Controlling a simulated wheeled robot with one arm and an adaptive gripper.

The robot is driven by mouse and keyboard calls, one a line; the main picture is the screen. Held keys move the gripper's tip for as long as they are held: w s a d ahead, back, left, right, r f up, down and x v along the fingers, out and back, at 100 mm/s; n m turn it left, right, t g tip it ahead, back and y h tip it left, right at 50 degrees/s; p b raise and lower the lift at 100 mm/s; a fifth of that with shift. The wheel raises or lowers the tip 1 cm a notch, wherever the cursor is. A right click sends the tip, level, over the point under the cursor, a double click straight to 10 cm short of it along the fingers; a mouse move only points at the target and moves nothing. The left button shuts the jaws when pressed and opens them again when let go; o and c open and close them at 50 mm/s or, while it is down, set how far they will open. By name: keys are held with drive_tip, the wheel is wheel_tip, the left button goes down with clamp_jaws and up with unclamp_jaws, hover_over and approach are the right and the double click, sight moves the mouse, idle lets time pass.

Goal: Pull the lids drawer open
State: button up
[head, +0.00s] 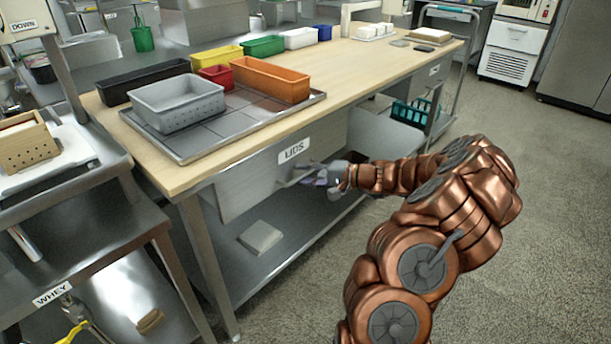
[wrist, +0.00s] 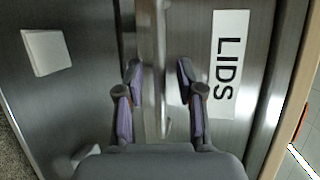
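The lids drawer (head: 250,187) is a grey metal front under the wooden table top, with a white LIDS label (head: 293,151). The label also shows on the right in the wrist view (wrist: 229,66). The drawer's bar handle (wrist: 161,70) runs up the middle of the wrist view. My gripper (wrist: 160,82) is open, with one purple-padded finger on each side of the handle and visible gaps to it. In the head view my gripper (head: 322,174) is at the drawer front, partly covering the handle.
The wooden table (head: 350,75) carries a grey perforated bin (head: 178,104), coloured bins and a metal tray. Below the drawer is a metal shelf with a pale block (head: 260,237). A WHEY stand (head: 95,240) is at the left. Floor (head: 560,220) is clear at the right.

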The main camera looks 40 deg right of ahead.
drive_tip(key=shift+w, duration=0.1)
drive_tip(key=shift+c, duration=0.4)
clamp_jaws()
